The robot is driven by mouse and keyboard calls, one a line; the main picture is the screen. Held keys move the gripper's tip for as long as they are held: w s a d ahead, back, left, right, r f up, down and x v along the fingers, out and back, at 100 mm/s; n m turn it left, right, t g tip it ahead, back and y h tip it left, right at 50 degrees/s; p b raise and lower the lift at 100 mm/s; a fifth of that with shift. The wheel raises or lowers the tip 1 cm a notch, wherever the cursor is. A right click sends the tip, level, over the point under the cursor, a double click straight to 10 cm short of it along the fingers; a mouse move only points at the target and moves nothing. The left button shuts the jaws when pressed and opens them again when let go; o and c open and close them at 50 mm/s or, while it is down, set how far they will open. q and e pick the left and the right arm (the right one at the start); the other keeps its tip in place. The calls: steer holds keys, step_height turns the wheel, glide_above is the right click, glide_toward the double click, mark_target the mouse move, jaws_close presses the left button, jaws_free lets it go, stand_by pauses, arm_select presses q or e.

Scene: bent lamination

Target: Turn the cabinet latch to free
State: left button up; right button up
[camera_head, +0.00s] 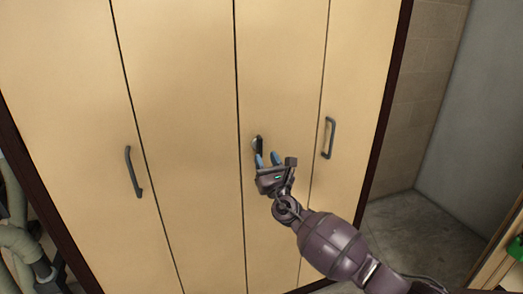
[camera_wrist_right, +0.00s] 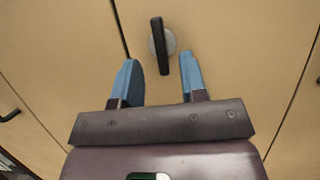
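The cabinet (camera_head: 190,120) has tall tan door panels in a dark frame. Its latch (camera_head: 257,146) is a dark bar on a round silver base, beside the middle seam. In the right wrist view the latch (camera_wrist_right: 161,46) stands close to upright, just beyond the fingertips. My right gripper (camera_head: 267,160) is in front of the door just below the latch, its blue fingers pointing up at it. In the wrist view the right gripper (camera_wrist_right: 160,70) is open, with nothing between its fingers and the latch's lower end near the gap. My left gripper is not in view.
A dark handle (camera_head: 133,172) is on the left doors and another handle (camera_head: 329,138) is on the right doors. Pipes (camera_head: 22,240) stand at the lower left. A green object (camera_head: 515,248) is at the right edge. Bare floor (camera_head: 415,225) lies right of the cabinet.

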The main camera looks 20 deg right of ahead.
mark_target(261, 148)
steer(key=shift+x, duration=2.2)
jaws_close()
